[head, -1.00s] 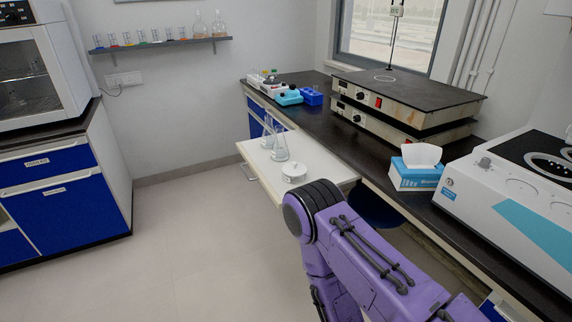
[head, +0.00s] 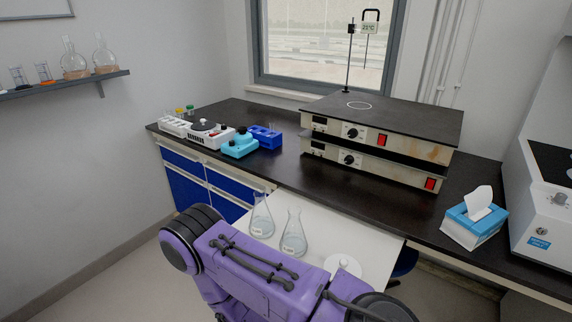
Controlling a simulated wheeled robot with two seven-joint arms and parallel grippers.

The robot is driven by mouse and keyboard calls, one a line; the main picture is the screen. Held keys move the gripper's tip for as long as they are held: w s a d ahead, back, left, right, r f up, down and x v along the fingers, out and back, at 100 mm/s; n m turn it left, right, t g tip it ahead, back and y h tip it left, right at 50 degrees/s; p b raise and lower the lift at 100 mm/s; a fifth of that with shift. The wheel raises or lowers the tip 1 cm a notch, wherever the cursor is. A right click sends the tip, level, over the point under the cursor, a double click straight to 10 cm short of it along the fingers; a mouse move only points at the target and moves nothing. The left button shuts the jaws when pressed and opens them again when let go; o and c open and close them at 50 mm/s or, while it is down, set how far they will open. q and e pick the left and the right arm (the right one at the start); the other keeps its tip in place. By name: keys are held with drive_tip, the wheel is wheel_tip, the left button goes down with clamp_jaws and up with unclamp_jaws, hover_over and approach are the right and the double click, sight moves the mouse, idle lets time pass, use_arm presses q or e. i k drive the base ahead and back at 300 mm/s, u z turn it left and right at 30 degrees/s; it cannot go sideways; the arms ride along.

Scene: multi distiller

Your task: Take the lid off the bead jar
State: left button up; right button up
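A small white round jar with a knob on its lid (head: 343,264) sits on the pulled-out white board, near its front right part. It looks like the bead jar with its lid on; its lower part is hidden behind my purple arm. Beads cannot be made out. Two conical glass flasks, one on the left (head: 261,218) and one on the right (head: 292,238), stand left of it on the same board (head: 372,242). Neither of my grippers is in view; only purple arm links cross the bottom of the head view.
Two stacked hotplates (head: 372,150) stand on the dark bench behind the board. A tissue box (head: 474,220) and a white instrument (head: 545,215) are at the right. A small white device (head: 208,135), a cyan device (head: 240,147) and a blue rack (head: 266,137) stand at the left.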

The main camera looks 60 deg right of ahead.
sight(349, 263)
drive_tip(key=i, duration=0.6)
drive_tip(key=z, duration=2.6)
